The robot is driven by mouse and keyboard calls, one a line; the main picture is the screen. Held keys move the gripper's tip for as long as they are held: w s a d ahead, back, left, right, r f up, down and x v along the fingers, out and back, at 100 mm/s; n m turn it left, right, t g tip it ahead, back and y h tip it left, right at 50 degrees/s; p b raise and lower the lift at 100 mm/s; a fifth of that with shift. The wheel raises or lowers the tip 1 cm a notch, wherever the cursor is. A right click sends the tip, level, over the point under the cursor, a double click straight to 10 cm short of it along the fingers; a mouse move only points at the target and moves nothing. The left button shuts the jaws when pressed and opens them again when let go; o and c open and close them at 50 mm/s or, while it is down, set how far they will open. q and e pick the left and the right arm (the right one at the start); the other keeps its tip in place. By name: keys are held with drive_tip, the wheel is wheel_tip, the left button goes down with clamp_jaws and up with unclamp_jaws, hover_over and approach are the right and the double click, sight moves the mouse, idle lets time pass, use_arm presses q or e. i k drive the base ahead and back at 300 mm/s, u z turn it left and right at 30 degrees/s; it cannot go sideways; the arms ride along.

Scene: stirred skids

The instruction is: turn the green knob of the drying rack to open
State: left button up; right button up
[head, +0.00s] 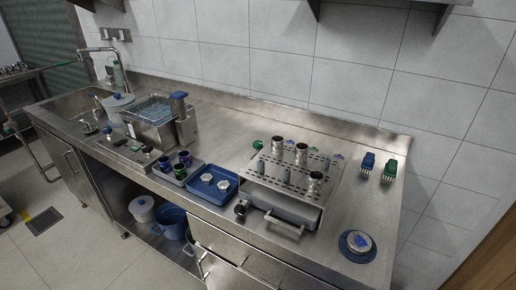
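The drying rack (325,162) is a steel perforated plate over a metal box, right of centre on the steel counter. A black round knob (241,208) sits at the rack's front left, near a front handle (285,226). Neither of my grippers is in view.
A blue tray (198,188) holding two white round pieces and a tray of dark cups (181,165) lie left of the rack. A water bath (152,121) stands farther left. Blue (368,162) and green (390,169) brushes and a round dish (357,245) lie right.

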sight(257, 144)
drive_tip(key=z, duration=0.05)
drive_tip(key=k, duration=0.3)
drive_tip(key=u, duration=1)
drive_tip(key=i, duration=0.6)
drive_tip(key=z, duration=0.3)
